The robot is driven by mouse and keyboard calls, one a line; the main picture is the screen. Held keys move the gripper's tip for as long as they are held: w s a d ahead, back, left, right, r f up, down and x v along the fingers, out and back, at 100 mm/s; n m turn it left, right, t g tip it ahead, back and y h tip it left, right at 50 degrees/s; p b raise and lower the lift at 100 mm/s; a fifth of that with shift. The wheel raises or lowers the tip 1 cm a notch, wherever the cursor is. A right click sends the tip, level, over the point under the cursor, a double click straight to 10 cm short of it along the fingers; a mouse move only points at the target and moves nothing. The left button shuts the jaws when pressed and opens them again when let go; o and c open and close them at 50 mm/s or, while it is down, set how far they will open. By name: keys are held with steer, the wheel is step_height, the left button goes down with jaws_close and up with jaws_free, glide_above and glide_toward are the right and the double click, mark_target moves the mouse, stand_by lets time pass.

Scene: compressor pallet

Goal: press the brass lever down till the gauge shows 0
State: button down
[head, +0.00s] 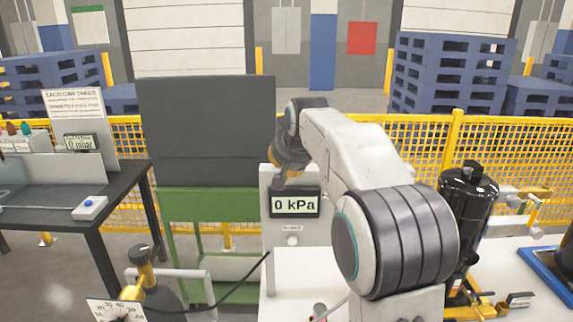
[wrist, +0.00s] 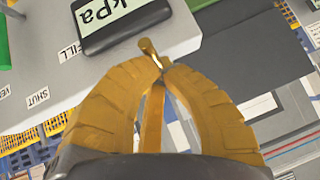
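A grey panel (head: 311,228) stands ahead of me, with a black display (head: 295,204) that reads 0 kPa. The display's edge also shows in the wrist view (wrist: 118,20). My gripper (head: 277,182) is in front of the panel at the display's upper left. In the wrist view my gripper (wrist: 160,67) has its yellow fingers drawn together at the tips. A short brass piece (wrist: 148,47), seemingly the lever's end, shows right at the fingertips, close by the display. I cannot tell whether the tips touch it. The rest of the lever is hidden.
A green stand with a dark board (head: 205,128) is left of the panel. A black tank (head: 467,205) stands on the right. A yellow mesh fence (head: 425,142) runs behind.

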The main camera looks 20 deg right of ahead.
steer(key=shift+r+p, duration=0.35)
steer(key=b+v, duration=0.1)
steer(key=v, duration=1.1)
steer(key=shift+s+b, duration=0.3)
steer(key=shift+s, duration=0.3)
steer(key=shift+f, duration=0.15)
